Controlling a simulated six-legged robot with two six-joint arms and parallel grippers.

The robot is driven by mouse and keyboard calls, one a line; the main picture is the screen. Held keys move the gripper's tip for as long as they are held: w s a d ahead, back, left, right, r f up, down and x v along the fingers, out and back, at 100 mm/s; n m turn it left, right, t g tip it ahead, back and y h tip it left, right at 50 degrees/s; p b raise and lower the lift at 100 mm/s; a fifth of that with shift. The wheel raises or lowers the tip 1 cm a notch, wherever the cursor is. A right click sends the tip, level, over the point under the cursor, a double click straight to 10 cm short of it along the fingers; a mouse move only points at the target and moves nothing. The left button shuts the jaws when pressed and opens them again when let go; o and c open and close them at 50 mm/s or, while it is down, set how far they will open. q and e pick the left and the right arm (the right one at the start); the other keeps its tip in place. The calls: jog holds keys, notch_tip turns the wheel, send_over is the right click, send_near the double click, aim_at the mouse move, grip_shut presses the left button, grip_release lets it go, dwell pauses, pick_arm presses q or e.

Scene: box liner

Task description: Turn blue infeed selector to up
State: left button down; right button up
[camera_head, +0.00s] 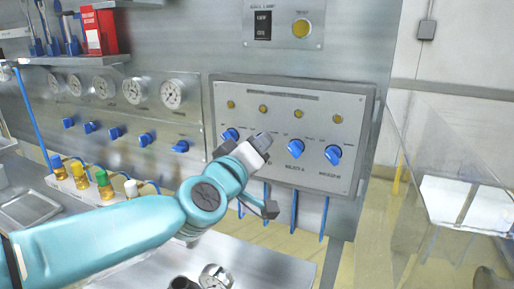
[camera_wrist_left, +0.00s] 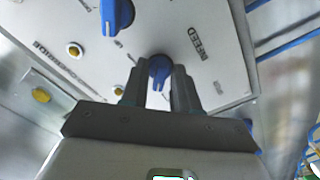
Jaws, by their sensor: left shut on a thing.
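The blue infeed selector (camera_wrist_left: 159,66) is a round knob with a white pointer line, beside the printed INFEED label in the left wrist view. My left gripper (camera_wrist_left: 159,82) is shut on it, one dark finger on each side. The white line points between the fingers, toward the gripper body. In the head view my left gripper (camera_head: 262,141) is at the grey control panel (camera_head: 352,108) and hides this knob. My right gripper is in neither view.
Other blue knobs sit close by: one to the left (camera_head: 231,134), two to the right (camera_head: 296,147), (camera_head: 333,154). Yellow lamps (camera_head: 299,114) are above them. Blue hooks or rods (camera_head: 294,212) hang below the panel. A gauge (camera_head: 215,277) is on the bench below.

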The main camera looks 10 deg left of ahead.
pick_arm(q)
jog(key=shift+f, duration=0.1)
jog(key=c, duration=1.2)
grip_release()
jog(key=shift+o, duration=0.2)
jog(key=shift+s, duration=0.1)
jog(key=s+a+p, duration=0.2)
jog(key=s+a, duration=0.1)
jog(key=s, duration=1.3)
jog(key=shift+a, duration=0.1)
